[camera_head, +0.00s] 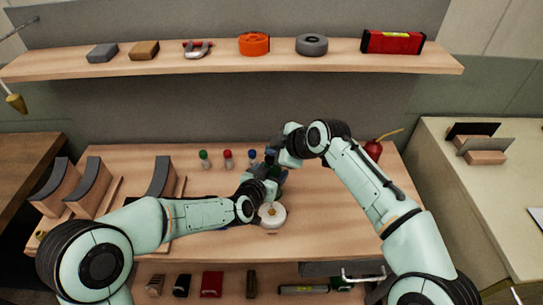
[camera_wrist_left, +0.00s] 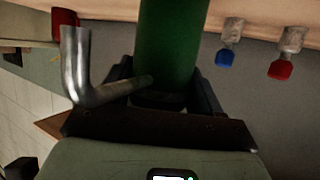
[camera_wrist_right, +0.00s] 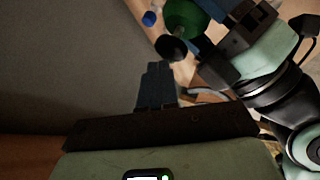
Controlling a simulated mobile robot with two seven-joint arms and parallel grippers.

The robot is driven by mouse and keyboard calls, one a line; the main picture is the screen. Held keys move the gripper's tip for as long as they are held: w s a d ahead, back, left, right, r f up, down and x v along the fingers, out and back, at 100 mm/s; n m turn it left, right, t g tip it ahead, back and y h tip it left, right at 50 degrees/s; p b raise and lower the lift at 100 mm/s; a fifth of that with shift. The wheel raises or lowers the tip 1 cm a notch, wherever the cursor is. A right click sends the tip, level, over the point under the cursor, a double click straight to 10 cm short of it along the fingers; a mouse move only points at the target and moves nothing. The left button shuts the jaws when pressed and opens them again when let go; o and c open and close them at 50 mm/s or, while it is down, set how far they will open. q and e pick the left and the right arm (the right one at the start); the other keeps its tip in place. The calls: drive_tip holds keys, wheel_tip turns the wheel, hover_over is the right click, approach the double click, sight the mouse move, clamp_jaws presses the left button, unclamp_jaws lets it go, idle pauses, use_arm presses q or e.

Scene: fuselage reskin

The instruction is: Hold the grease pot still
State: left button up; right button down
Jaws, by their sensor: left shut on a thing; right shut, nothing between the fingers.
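The grease pot, which I take to be the green cylinder (camera_wrist_left: 172,45), stands between the fingers of my left gripper (camera_wrist_left: 168,92), shut on it. A bent grey metal rod (camera_wrist_left: 82,70) crosses in front of its dark end. In the right wrist view the green cylinder (camera_wrist_right: 183,15) shows a black round end (camera_wrist_right: 171,47). My right gripper (camera_wrist_right: 157,82) is shut and empty, a little apart from that end. In the head view the left gripper (camera_head: 270,172) and right gripper (camera_head: 277,160) are close together over the bench, largely hiding the pot.
Small bottles with green (camera_head: 204,158), red (camera_head: 228,158) and blue (camera_head: 252,158) caps stand behind on the bench. A white round piece (camera_head: 272,215) lies in front. A red oil can (camera_head: 373,150) stands right. The shelf (camera_head: 220,66) above holds several items.

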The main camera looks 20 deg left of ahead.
drive_tip(key=shift+f, duration=0.85)
idle(0.5)
drive_tip(key=shift+r, duration=1.35)
drive_tip(key=shift+r, duration=2.55)
use_arm(q)
drive_tip(key=o, duration=1.5)
drive_tip(key=shift+o, duration=0.2)
